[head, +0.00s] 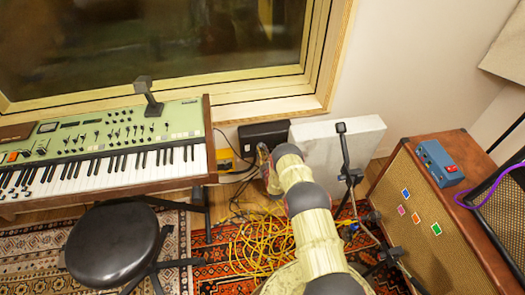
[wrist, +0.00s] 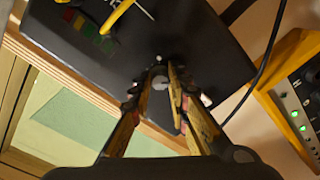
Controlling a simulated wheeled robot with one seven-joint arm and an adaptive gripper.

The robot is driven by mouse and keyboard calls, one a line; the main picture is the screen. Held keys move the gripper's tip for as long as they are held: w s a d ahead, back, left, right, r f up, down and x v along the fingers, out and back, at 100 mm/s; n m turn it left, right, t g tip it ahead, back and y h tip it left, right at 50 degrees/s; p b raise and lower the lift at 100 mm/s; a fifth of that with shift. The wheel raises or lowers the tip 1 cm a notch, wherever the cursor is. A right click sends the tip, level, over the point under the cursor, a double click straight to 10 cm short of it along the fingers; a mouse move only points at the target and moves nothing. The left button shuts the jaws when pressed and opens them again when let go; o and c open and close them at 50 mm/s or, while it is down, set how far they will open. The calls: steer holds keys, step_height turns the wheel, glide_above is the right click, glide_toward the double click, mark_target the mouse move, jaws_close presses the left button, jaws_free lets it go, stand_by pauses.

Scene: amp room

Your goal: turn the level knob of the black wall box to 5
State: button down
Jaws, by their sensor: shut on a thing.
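The black wall box (wrist: 205,45) fills the upper middle of the wrist view, tilted in the picture. In the head view the black wall box (head: 263,134) sits low on the wall, below the window's right corner. Its level knob (wrist: 158,83) is a small grey round shape near the box's edge, with a light dot just above it. My gripper (wrist: 156,90) has its two worn yellow fingers at the knob, one on each side, shut on it. The knob's scale and pointer cannot be read. In the head view my arm hides the knob.
A yellow-sided unit with green lights (wrist: 292,105) stands at the right of the wrist view. A white panel (head: 345,140) stands right of the box. Yellow cables (head: 250,245) lie on the rug.

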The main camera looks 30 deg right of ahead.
steer(key=shift+m, duration=0.4)
steer(key=m, duration=0.9)
steer(key=shift+a+f, duration=0.1)
steer(key=shift+a, duration=0.1)
steer(key=m, duration=0.4)
steer(key=shift+h, duration=0.4)
steer(key=m, duration=0.6)
steer(key=shift+a+m, duration=0.1)
steer(key=shift+m, duration=0.2)
steer(key=m, duration=0.3)
steer(key=shift+m+h, duration=0.3)
steer(key=shift+m, duration=1.9)
